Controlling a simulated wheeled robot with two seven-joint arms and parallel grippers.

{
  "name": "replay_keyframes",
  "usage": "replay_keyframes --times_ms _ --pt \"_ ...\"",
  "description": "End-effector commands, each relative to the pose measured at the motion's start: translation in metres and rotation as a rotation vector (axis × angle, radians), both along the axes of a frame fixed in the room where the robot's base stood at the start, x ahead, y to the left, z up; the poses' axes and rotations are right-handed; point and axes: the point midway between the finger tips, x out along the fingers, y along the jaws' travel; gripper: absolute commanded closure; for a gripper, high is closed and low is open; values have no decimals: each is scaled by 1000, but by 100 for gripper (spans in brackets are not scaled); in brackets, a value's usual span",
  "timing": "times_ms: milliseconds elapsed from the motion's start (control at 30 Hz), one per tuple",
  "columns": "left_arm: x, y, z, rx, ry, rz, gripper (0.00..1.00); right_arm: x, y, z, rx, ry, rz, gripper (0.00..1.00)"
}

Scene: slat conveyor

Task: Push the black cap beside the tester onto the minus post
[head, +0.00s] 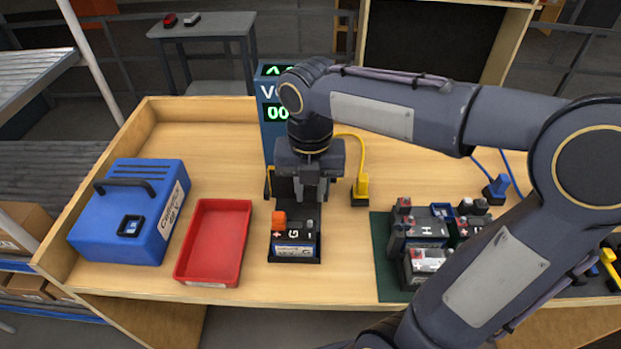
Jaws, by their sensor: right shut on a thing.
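The battery marked G (293,238) sits in the black cradle of the tester (272,130), a blue column with green digits. An orange-red cap (279,219) covers the post at its left, by the plus mark. The minus post (310,225) at its right looks grey and bare. My right gripper (310,198) points down just behind and above that post. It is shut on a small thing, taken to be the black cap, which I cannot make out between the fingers. No loose black cap shows beside the tester. My left gripper is not in view.
An empty red tray (214,242) and a blue charger box (130,212) stand to the left. A yellow plug (361,190) stands right of my gripper. Several batteries, one marked H (428,231), stand on a green mat (382,262) at the right, partly behind my right arm.

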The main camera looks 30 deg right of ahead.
Motion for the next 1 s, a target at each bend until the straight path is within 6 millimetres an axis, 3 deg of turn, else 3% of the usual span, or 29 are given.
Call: replay_keyframes --times_ms 500,1000 --pt "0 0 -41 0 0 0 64 0 0 -42 0 0 0 97" --pt "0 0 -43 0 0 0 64 0 0 -45 0 0 0 97"
